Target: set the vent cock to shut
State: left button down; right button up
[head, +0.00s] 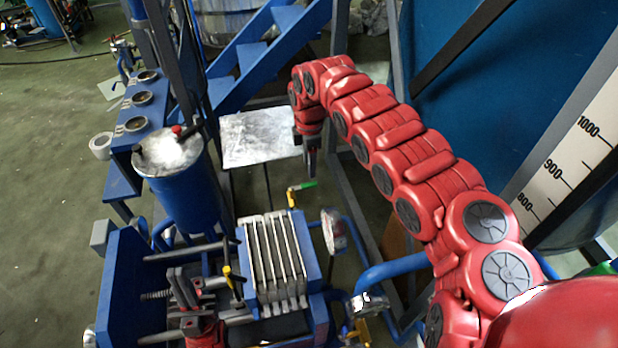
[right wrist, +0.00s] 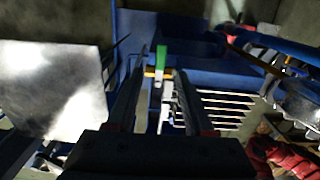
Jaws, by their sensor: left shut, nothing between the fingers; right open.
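The vent cock is a small brass-yellow fitting (head: 291,198) with a green lever (head: 306,185), at the far end of the plate pack. In the head view its lever points right. In the right wrist view the green lever (right wrist: 160,57) stands ahead of the fingertips, in line with the gap between them. My right gripper (head: 311,172) points down just above and behind the cock; it also shows in the right wrist view (right wrist: 162,78), open and empty. Contact with the lever cannot be told. My left gripper (head: 180,288) is shut and empty, low at the front left.
The plate pack (head: 272,255) stands in a blue frame close to the cock. A round gauge (head: 334,231) and blue pipe are to its right. A blue vessel (head: 183,200) stands left. A metal sheet (head: 258,137) lies behind; a blue tank (head: 510,95) fills the right.

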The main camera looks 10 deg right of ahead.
notch_tip(320, 180, up, 11)
jog(key=b, duration=0.2)
jog(key=shift+f, duration=0.2)
